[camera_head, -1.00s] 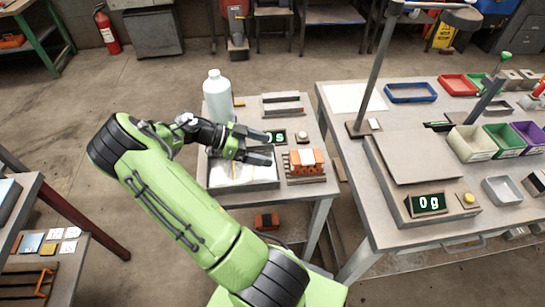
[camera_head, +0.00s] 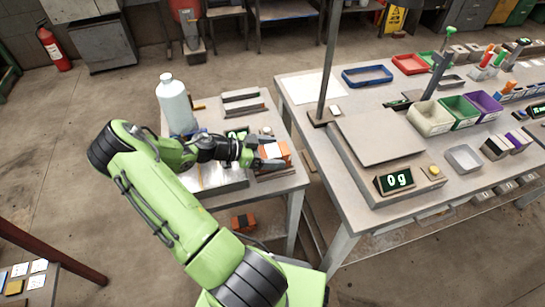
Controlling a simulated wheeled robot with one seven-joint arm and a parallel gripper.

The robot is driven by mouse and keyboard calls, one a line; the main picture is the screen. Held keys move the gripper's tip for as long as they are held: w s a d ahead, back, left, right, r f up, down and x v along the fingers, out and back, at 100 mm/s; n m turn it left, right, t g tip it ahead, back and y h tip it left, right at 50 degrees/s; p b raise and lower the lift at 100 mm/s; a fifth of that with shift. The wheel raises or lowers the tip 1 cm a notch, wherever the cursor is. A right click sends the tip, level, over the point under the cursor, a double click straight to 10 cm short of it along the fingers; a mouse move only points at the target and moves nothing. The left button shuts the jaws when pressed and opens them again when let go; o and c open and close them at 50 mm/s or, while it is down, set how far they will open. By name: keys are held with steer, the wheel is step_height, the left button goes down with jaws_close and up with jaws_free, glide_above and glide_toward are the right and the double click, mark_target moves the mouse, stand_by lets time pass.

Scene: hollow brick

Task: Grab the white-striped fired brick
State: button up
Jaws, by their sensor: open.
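An orange fired brick (camera_head: 285,150) lies on a dark slatted rack at the right side of the small grey table (camera_head: 292,186). My gripper (camera_head: 276,158) is open and sits right at this brick, hiding much of it. A pale patch shows by the fingers, but I cannot tell whether it is the brick's white stripe or a finger. Whether the fingers touch the brick is also unclear. Another orange brick (camera_head: 243,221) with a dark band is below, under the small table.
A white bottle (camera_head: 174,104) stands at the small table's back left. A metal holder (camera_head: 242,103) is behind my gripper. The larger bench (camera_head: 385,217) at right carries a scale (camera_head: 379,137) reading 0 g, a post and several coloured bins.

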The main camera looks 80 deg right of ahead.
steer(key=shift+s+d, duration=0.1)
steer(key=shift+s, duration=0.1)
steer(key=c, duration=1.2)
steer(key=shift+c, duration=0.4)
steer(key=shift+r, duration=0.15)
